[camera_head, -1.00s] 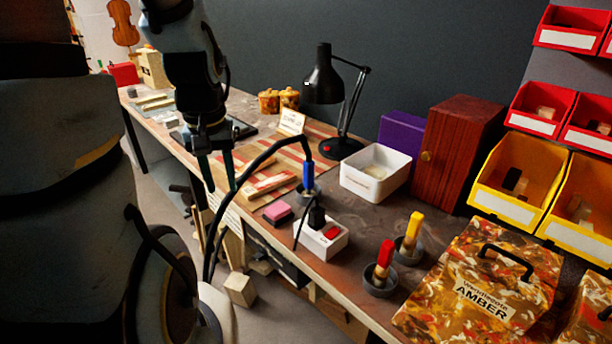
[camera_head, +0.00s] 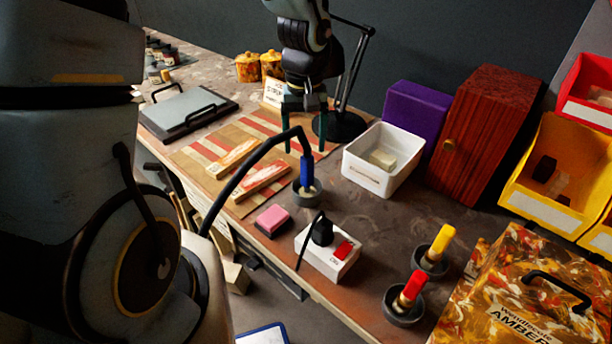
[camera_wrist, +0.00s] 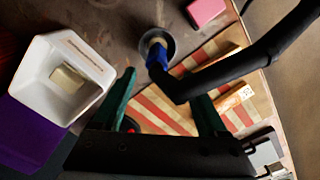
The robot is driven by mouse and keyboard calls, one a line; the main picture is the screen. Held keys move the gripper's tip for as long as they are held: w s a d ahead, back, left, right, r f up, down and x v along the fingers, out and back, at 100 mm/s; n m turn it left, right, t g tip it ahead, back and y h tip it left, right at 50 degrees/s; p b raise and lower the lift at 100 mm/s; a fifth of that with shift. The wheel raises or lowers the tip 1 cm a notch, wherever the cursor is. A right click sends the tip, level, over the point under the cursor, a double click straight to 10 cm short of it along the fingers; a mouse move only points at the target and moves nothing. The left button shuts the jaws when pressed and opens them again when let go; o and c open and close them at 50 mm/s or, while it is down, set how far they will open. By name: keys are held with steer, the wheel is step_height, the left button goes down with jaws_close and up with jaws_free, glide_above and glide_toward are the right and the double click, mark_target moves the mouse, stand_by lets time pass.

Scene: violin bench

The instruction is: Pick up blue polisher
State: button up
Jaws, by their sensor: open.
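The blue polisher (camera_head: 306,172) stands upright in a dark round holder (camera_head: 307,194) on the bench. A thick black cable (camera_head: 243,170) leaves its top and arcs down to the left. In the wrist view the blue polisher (camera_wrist: 157,56) shows beyond my fingertips, roughly in line with the gap between them, with the cable crossing in front of the right finger. My gripper (camera_head: 304,140) points down, open and empty, above and apparently behind the polisher. In the wrist view my gripper (camera_wrist: 160,88) shows two green fingers spread apart.
A white bin (camera_head: 376,178) and the desk lamp (camera_head: 340,122) stand close by. A red-switched white box (camera_head: 325,255) and a pink block (camera_head: 272,218) lie in front. Red (camera_head: 411,290) and yellow (camera_head: 439,243) handled tools stand in holders. Wooden strips (camera_head: 262,180) lie on a striped mat.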

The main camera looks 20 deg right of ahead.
mark_target(307, 174)
steer(key=shift+s+d+f+p, duration=0.1)
steer(key=shift+f+p, duration=0.3)
steer(key=shift+f, duration=1.3)
steer(key=shift+s+d+f+p, duration=0.1)
steer(key=shift+f+p, duration=0.25)
steer(key=shift+f, duration=1.3)
jaws_close()
